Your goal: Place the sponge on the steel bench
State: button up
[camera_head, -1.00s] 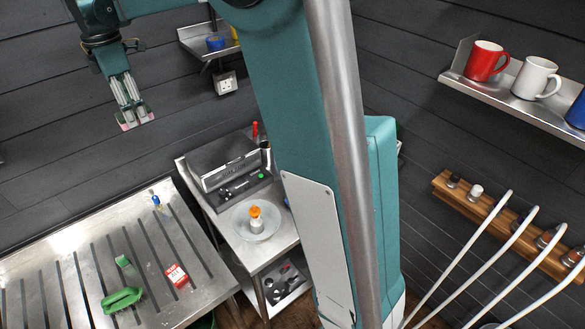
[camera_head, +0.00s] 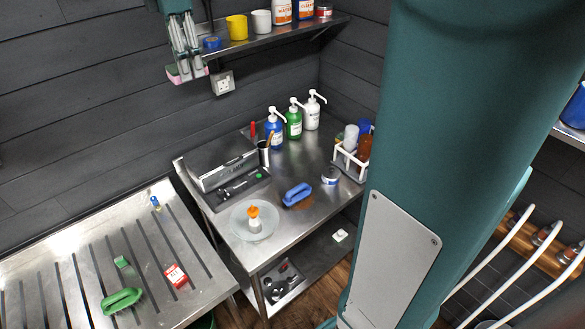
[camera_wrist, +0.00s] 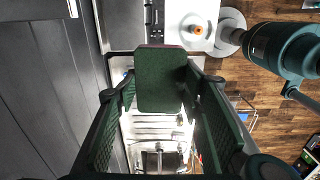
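The sponge, dark green on its broad face in the wrist view (camera_wrist: 160,82) with a thin pink edge, is between the two fingers of my gripper (camera_wrist: 158,98). In the head view its pink and green ends (camera_head: 173,78) stick out at the fingertips of my gripper (camera_head: 187,74), high in front of the dark wall. My gripper is shut on it. A steel bench (camera_head: 318,205) with a lower shelf stands in the middle, below and right of the sponge. A grooved steel table (camera_head: 70,262) stands at the left. The sponge is apart from both.
A wall shelf (camera_head: 270,38) is right of my gripper. The table holds a green brush (camera_head: 121,299) and red box (camera_head: 176,275).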

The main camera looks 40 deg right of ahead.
jog(key=w+d+f+b, duration=0.1)
jog(key=w+d+f, duration=0.1)
jog(key=d+f, duration=0.9)
jog(key=w+d+f, duration=0.3)
jog(key=d+f, duration=0.8)
jog(key=s+d+f, duration=0.3)
jog(key=d+f, duration=0.7)
jog(key=f, duration=0.1)
jog(key=s+d+f+b, duration=0.1)
jog(key=s+d+f, duration=0.3)
jog(key=d+f, duration=0.6)
jog(key=shift+s+d+f, duration=0.25)
jog(key=shift+s+f, duration=0.05)
jog(key=shift+f, duration=0.6)
jog(key=shift+f, duration=0.1)
jog(key=shift+f, duration=3.05)
